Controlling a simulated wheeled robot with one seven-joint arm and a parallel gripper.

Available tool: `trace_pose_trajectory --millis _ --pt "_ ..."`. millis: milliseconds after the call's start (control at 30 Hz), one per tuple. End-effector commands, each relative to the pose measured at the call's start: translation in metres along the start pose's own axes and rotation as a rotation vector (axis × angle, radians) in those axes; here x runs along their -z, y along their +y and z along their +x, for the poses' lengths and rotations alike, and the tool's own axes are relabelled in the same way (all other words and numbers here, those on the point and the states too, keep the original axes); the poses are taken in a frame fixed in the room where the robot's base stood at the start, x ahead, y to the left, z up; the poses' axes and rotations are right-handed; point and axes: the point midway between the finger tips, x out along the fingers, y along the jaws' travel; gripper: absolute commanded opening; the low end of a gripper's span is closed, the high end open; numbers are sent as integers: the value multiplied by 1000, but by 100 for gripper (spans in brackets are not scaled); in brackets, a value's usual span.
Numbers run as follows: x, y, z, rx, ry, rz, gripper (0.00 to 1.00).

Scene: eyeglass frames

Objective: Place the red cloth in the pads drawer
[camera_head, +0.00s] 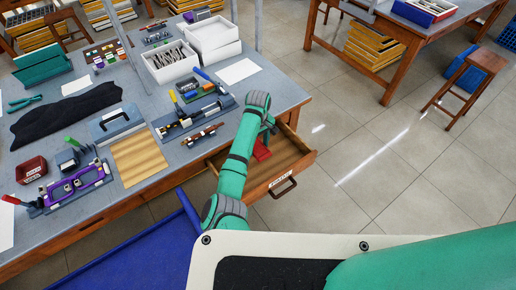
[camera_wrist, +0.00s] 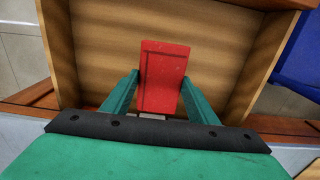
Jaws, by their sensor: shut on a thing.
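The red cloth (camera_wrist: 164,72) shows in the wrist view as a flat red rectangle between the two green fingers of my gripper (camera_wrist: 160,92). My gripper is shut on it. The pads drawer (camera_wrist: 92,50) is a wooden drawer pulled open below; its bare floor shows around the cloth. In the head view the drawer (camera_head: 296,165) juts from the table's front, with a label and a dark handle. The cloth (camera_head: 262,150) shows there just right of my forearm, over or inside the drawer. I cannot tell whether the cloth touches the drawer floor. My gripper is mostly hidden by my arm there.
The grey worktable (camera_head: 262,85) holds a purple fixture (camera_head: 78,188), a wooden board (camera_head: 140,157), white bins (camera_head: 170,62), a dark cloth (camera_head: 65,115) and a small red tray (camera_head: 31,170). A wooden stool (camera_head: 484,64) stands at right. The tiled floor right of the drawer is clear.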

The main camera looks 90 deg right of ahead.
Motion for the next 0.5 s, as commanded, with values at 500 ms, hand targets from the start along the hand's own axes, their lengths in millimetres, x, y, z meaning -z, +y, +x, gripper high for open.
trace_pose_trajectory --millis 500 --pt "0 -1 20 -1 -1 -2 32"
